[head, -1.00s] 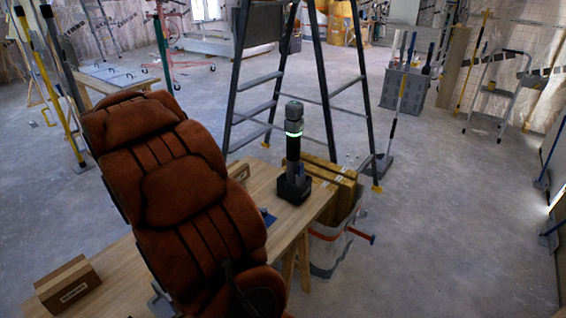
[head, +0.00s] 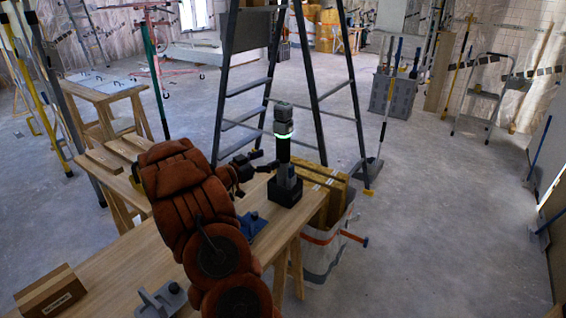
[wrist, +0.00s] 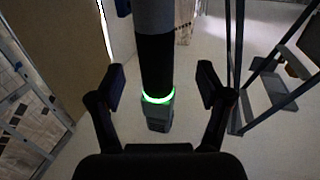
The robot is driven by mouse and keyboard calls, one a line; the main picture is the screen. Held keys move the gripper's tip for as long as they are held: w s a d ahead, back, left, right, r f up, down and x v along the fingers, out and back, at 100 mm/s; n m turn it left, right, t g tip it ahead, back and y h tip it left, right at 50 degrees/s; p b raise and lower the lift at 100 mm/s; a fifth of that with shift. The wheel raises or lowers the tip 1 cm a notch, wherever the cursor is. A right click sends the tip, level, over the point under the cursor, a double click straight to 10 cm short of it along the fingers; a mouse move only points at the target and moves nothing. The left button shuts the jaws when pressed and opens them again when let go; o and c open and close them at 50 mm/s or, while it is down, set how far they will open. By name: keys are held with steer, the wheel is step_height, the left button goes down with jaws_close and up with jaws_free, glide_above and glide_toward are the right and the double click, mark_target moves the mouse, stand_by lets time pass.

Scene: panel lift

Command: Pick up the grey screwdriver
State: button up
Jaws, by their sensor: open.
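The grey screwdriver (head: 284,150) stands upright on the wooden workbench (head: 120,275) in the head view. It has a grey top, a lit green ring, a black middle and a dark, wide base. My gripper (head: 263,160) is just left of it, fingers pointing toward it, at about the height of its lower half. In the wrist view the screwdriver (wrist: 155,60) shows between the two spread fingers of my gripper (wrist: 161,85), with space on both sides. My gripper is open and holds nothing. Whether the fingertips reach past the shaft I cannot tell.
A blue tool (head: 248,225) and a grey clamp-like part (head: 160,300) lie on the bench. A cardboard box (head: 50,292) sits at its left. Brown boxes (head: 330,178) in a white bin (head: 322,255) stand right of the bench, and a stepladder (head: 313,70) behind.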

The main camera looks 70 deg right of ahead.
mark_target(278, 154)
steer(key=shift+s+r+p+x, duration=0.15)
steer(key=shift+p+x, duration=0.2)
steer(key=shift+x, duration=0.9)
steer(key=shift+s+r+p+x, duration=0.15)
steer(key=shift+p+x, duration=0.2)
steer(key=shift+x, duration=1.75)
steer(key=shift+f, duration=0.1)
jaws_close()
steer(key=shift+w, duration=0.1)
